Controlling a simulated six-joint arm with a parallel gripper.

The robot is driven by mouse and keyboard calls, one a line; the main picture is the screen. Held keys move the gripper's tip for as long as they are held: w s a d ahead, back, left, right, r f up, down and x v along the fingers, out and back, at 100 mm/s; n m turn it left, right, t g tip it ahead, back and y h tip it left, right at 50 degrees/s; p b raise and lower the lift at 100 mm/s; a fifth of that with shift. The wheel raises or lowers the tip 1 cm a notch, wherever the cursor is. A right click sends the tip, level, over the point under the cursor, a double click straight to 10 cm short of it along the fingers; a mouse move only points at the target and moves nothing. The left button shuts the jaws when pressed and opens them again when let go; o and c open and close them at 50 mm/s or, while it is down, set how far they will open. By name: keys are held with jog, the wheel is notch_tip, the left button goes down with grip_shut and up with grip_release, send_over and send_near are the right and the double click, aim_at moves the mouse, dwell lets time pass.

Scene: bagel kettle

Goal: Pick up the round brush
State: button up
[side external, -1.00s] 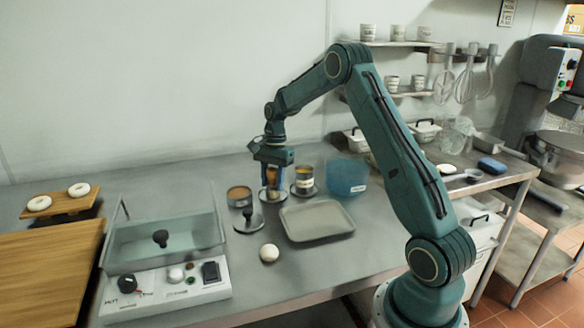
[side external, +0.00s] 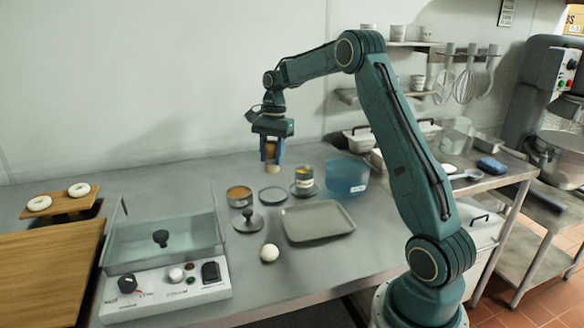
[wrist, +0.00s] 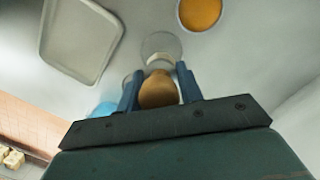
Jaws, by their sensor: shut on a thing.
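My gripper (side external: 271,151) is shut on the round brush (side external: 270,150), which has a tan wooden handle. It holds the brush upright in the air above the back of the steel table. In the wrist view the brush's rounded wooden top (wrist: 158,90) sits between the two blue fingers, with a pale lower part showing beyond it.
Beside the saucer stand an orange-filled tin (side external: 239,191), a labelled jar (side external: 304,174) and a blue tub (side external: 345,188). In front are a grey tray (side external: 318,221), a black-knobbed lid (side external: 247,224) and a white ball (side external: 269,252). The kettle unit (side external: 165,296) stands at left.

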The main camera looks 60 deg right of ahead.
jog(key=shift+r, duration=0.8)
dwell(0.9)
send_over(237, 196)
jog(key=d, duration=0.1)
jog(key=f, duration=0.1)
jog(key=shift+f, duration=0.2)
jog(key=shift+f, duration=2.95)
jog(key=shift+f, duration=0.55)
jog(key=shift+r, duration=0.15)
notch_tip(237, 196, up, 7)
dwell(1.2)
